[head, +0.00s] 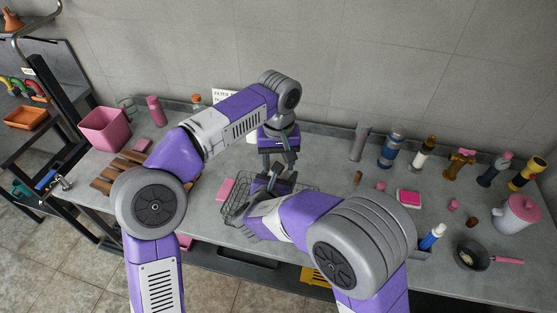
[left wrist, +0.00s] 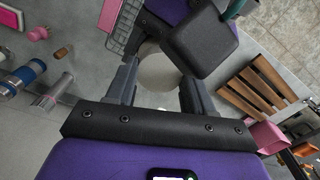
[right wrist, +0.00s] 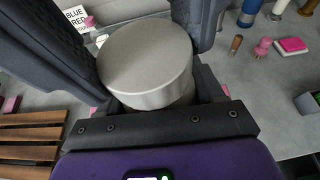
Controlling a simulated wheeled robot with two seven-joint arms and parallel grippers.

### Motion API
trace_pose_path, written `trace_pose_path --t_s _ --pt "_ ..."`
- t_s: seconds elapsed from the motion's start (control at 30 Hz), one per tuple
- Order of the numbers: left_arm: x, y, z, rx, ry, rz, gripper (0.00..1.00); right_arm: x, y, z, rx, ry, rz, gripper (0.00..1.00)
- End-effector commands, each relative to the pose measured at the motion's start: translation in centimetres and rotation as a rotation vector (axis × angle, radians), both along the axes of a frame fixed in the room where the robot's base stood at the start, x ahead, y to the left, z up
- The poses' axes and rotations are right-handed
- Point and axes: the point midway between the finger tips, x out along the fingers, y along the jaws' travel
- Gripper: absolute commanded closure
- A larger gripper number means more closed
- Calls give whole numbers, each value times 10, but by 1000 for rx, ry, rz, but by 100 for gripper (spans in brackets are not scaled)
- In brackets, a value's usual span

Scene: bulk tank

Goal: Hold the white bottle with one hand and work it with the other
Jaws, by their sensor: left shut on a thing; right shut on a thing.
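Both grippers meet close together over the middle of the counter. My left gripper (head: 278,160) reaches down from above, shut on a pale rounded piece (left wrist: 158,72) that shows between its fingers in the left wrist view. My right gripper (head: 268,183) is just below it, shut on a grey-white cylinder (right wrist: 148,62) with a flat round end, which fills the middle of the right wrist view. I take these as parts of the white bottle. In the head view the grippers hide it nearly fully, so its tilt and cap state are unclear.
A wire basket (head: 235,213) sits under the grippers. A wooden rack (head: 115,174) and pink bin (head: 104,128) stand left. Several bottles line the back right, including a blue one (head: 391,150). A pan (head: 475,256) and white pot (head: 517,214) are far right.

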Motion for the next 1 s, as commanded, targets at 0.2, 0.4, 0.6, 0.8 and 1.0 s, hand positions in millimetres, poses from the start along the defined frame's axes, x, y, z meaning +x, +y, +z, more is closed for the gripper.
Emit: trace_pose_path --t_s 0.2,0.4,0.6,0.8,1.0 --pt "0 0 0 -1 -1 -362 84 0 0 1 0 -2 0 100" --pt "0 0 0 -1 -1 -675 84 0 0 1 1 -1 0 100" --pt "0 0 0 -1 -1 -800 84 0 0 1 1 -1 0 100" --pt "0 0 0 -1 -1 -803 84 0 0 1 1 -1 0 100" --pt "0 0 0 -1 -1 -802 28 0 0 1 1 -1 0 100"
